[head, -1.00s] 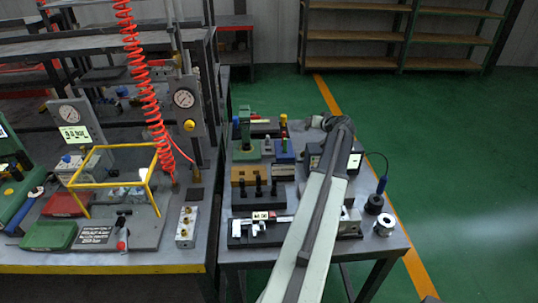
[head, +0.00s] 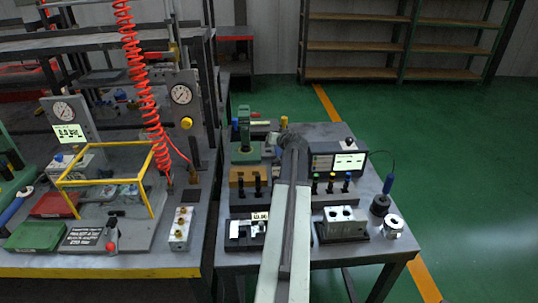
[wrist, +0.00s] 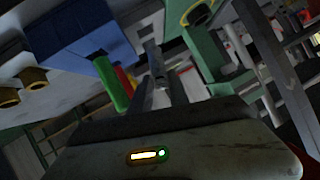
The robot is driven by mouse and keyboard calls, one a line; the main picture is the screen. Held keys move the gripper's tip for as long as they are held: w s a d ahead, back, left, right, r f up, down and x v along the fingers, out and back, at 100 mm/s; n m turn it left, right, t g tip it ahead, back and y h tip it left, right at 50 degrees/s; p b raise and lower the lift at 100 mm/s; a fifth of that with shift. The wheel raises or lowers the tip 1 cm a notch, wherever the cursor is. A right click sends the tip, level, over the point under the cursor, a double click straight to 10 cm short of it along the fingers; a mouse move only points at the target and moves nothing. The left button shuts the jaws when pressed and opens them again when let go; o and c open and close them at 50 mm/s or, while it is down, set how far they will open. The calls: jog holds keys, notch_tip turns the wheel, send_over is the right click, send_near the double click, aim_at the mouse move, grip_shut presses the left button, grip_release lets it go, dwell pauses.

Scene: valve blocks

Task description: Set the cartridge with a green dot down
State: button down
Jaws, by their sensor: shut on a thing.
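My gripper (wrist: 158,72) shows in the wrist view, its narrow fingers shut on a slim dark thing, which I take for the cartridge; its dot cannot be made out. In the head view my arm hides the gripper and what it holds, near the middle of the right-hand table. A dark piece with a green top (head: 315,184) stands in a row on that table, beside a yellow-topped one (head: 331,183) and a blue-topped one (head: 346,182). Black pins (head: 258,187) stand in front of a yellow-brown block (head: 240,174) to the left.
A grey valve block (head: 343,222) sits on a dark base at the front right, with a metal ring (head: 393,226) beside it. A display box (head: 340,160) stands behind. A green stand (head: 245,148) is at the back left. A yellow frame (head: 105,177) stands on the left bench.

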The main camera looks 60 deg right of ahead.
aim_at(269, 146)
jog(key=shift+f, duration=0.1)
jog(key=shift+w+a+f+b, duration=0.1)
jog(key=shift+w+f+b, duration=0.05)
jog(key=shift+f+b, duration=0.5)
jog(key=shift+w+a+f+b, duration=0.1)
jog(key=shift+f+b, duration=0.45)
jog(key=shift+f, duration=0.05)
jog(key=shift+w+a+f, duration=0.15)
jog(key=shift+f, duration=0.05)
jog(key=shift+w+a+r+n+g+p, duration=0.15)
jog(key=shift+r+n+g+p, duration=0.15)
jog(key=shift+r+n+p, duration=0.15)
jog(key=shift+w+a+n+g+h+p, duration=0.15)
jog(key=shift+w+n+g+h+p, duration=0.1)
jog(key=shift+n+g+h+p, duration=0.3)
jog(key=shift+f+b, duration=0.9)
jog(key=shift+b, duration=0.2)
jog(key=c, duration=1.3)
grip_release()
jog(key=shift+f, duration=0.1)
jog(key=shift+o, duration=0.2)
